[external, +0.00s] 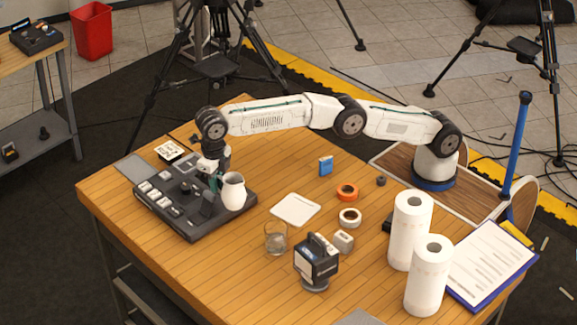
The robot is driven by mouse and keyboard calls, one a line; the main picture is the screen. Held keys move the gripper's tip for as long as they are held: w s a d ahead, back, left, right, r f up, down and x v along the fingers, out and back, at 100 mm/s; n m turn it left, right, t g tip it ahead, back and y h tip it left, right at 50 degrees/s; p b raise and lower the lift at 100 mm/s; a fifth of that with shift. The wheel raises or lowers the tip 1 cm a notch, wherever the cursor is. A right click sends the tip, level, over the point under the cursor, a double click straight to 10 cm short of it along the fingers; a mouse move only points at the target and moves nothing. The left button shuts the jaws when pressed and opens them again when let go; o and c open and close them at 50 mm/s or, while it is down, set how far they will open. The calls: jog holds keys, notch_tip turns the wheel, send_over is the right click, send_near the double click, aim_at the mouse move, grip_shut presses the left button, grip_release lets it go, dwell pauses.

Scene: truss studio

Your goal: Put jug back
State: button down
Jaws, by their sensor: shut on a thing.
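A white jug (234,192) is at the right end of a dark grey panel (190,227) with light buttons, on the left part of the wooden table. It looks upright. My gripper (217,182) points down at the jug's left side and is shut on it. The fingertips are small and partly hidden, so the exact grip point is unclear. I cannot tell whether the jug's bottom touches the panel or is slightly above it.
Right of the jug are a white square pad (295,209), a clear glass (276,238), a black boxy device (316,262) and tape rolls (347,191). Bare wood lies behind the pad.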

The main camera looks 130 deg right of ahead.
jog(key=s+d+r+m, duration=0.2)
jog(key=s+d+r, duration=0.8)
jog(key=s, duration=0.1)
jog(key=s+d+m, duration=0.1)
jog(key=s+d, duration=0.2)
jog(key=s, duration=0.9)
jog(key=s+a+f, duration=0.3)
jog(key=s+f, duration=0.5)
jog(key=s, duration=0.2)
jog(key=s+a+f, duration=0.4)
jog(key=s+f, duration=0.3)
jog(key=s, duration=0.4)
jog(key=shift+m, duration=0.3)
jog(key=shift+w+d+f, duration=0.95)
jog(key=shift+w+d, duration=0.55)
jog(key=shift+w, duration=0.85)
jog(key=shift+w+d+f, duration=0.95)
jog(key=shift+w+d, duration=0.6)
jog(key=shift+w, duration=0.85)
jog(key=shift+w+d+f, duration=0.95)
jog(key=shift+w+d, duration=0.55)
jog(key=shift+w, duration=0.85)
